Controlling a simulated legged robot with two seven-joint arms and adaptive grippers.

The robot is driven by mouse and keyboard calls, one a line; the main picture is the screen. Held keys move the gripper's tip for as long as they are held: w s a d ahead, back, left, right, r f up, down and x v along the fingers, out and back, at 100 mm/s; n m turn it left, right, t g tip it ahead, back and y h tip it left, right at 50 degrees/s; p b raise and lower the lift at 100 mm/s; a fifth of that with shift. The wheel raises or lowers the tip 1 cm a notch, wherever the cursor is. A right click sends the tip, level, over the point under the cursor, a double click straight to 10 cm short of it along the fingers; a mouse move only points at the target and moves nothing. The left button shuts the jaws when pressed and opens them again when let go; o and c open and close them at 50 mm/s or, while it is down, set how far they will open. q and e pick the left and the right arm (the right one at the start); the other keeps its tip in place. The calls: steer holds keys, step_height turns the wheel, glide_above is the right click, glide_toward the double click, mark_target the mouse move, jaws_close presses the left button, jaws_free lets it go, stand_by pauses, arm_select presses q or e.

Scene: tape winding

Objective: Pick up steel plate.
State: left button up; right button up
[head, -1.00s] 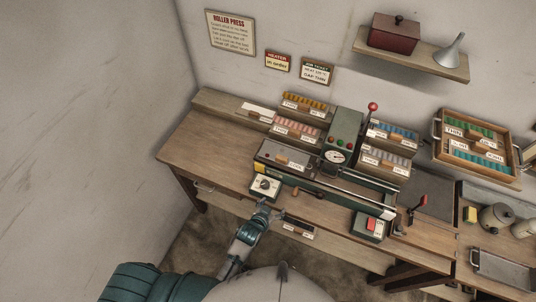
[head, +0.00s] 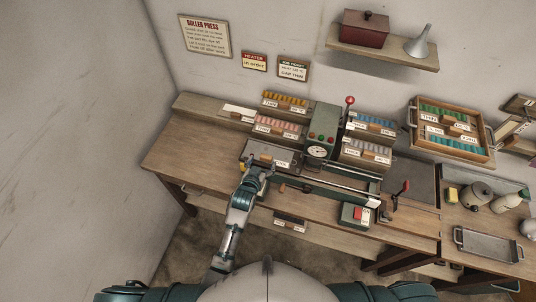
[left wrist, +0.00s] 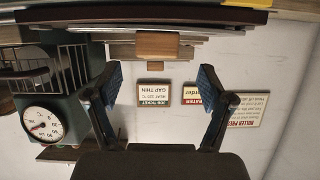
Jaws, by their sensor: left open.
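A grey plate (head: 283,154), probably the steel plate, lies flat on the left end of the roller press, with a small wooden block and a label on it. In the left wrist view the picture is upside down. The left gripper (left wrist: 160,82) has its fingers wide apart with nothing between them. A wooden block (left wrist: 157,46) shows just beyond the fingers, under a dark flat edge (left wrist: 130,17). I cannot tell whether the fingers touch the plate. My right gripper is out of view.
The press column with a dial (head: 318,152) stands right of the plate. Racks of coloured strips (head: 277,125) stand behind it. A red-button box (head: 356,215) and a red lever (head: 397,195) are to the right. The left bench top (head: 190,140) is clear.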

mark_target(266, 156)
arm_select(q)
steer(key=shift+p+x, duration=0.35)
steer(key=shift+x, duration=2.75)
steer(key=shift+s+d, duration=0.1)
steer(key=shift+d, duration=0.05)
jaws_close()
